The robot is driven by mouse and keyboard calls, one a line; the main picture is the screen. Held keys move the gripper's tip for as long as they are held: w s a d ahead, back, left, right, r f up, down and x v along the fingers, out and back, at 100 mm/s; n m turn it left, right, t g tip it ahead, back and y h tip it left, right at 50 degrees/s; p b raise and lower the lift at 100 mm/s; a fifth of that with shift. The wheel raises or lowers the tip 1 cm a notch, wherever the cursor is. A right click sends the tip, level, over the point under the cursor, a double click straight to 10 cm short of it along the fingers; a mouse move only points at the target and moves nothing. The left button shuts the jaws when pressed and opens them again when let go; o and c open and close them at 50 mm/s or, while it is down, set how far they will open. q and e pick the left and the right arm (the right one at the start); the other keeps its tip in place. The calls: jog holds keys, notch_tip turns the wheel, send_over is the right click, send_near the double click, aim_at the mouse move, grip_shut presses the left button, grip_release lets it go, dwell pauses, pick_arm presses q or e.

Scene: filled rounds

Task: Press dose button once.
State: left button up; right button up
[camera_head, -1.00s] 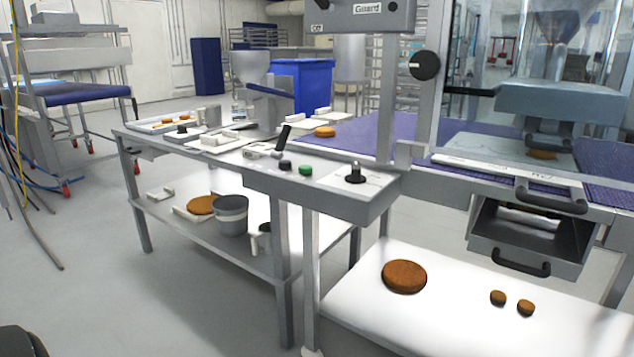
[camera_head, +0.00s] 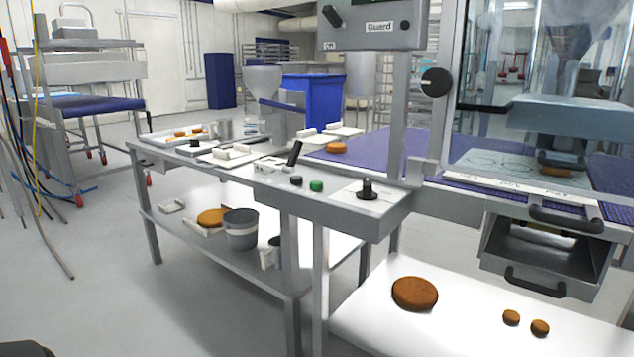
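A grey control panel (camera_head: 338,209) sits at the near end of the steel bench. It carries a green button (camera_head: 316,186), a black button (camera_head: 296,181) to its left, and a larger black knob (camera_head: 367,190) on a white plate to the right. A black lever (camera_head: 294,153) stands tilted behind the buttons. I cannot read which control is the dose button. Neither of my grippers is in view, and nothing touches the panel.
A guarded machine with a purple belt (camera_head: 375,147) stands right, with a grey drawer (camera_head: 535,258) below. A white table (camera_head: 455,325) holds brown rounds in front. The bench (camera_head: 180,157) holds trays.

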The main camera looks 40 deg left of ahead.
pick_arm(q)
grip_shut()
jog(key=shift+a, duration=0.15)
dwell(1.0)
